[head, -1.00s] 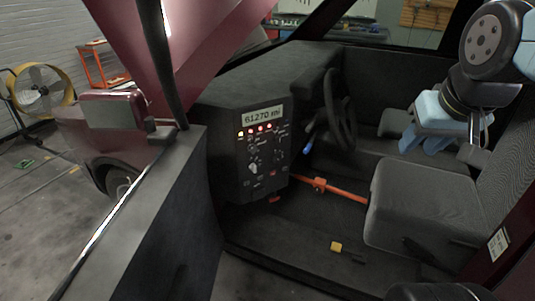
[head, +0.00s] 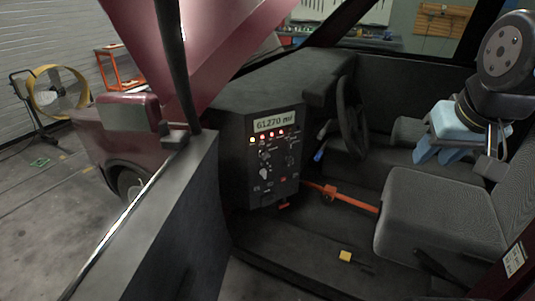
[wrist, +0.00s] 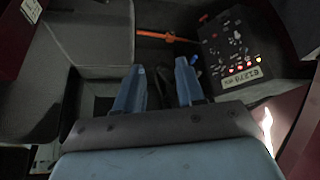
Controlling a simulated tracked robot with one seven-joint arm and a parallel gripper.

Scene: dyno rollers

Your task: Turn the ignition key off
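The dark dash panel (head: 262,182) stands left of the steering wheel (head: 352,118). It has a display reading 61270 mi, a row of lit red and yellow lamps, and several small switches. A pale knob-like control (head: 264,172) sits low on it; I cannot tell whether this is the ignition key, or how it is turned. My gripper (head: 436,157) hangs above the seat, well right of the panel, empty. In the wrist view its two blue fingers (wrist: 159,66) are spread apart. The panel (wrist: 237,45) also shows there, upper right, away from the fingers.
An orange bar (head: 345,196) crosses low between panel and seat (head: 440,215). A blue-tipped lever (head: 319,155) is beside the wheel. The open door (head: 175,215) stands at left. A fan (head: 58,92) stands far left.

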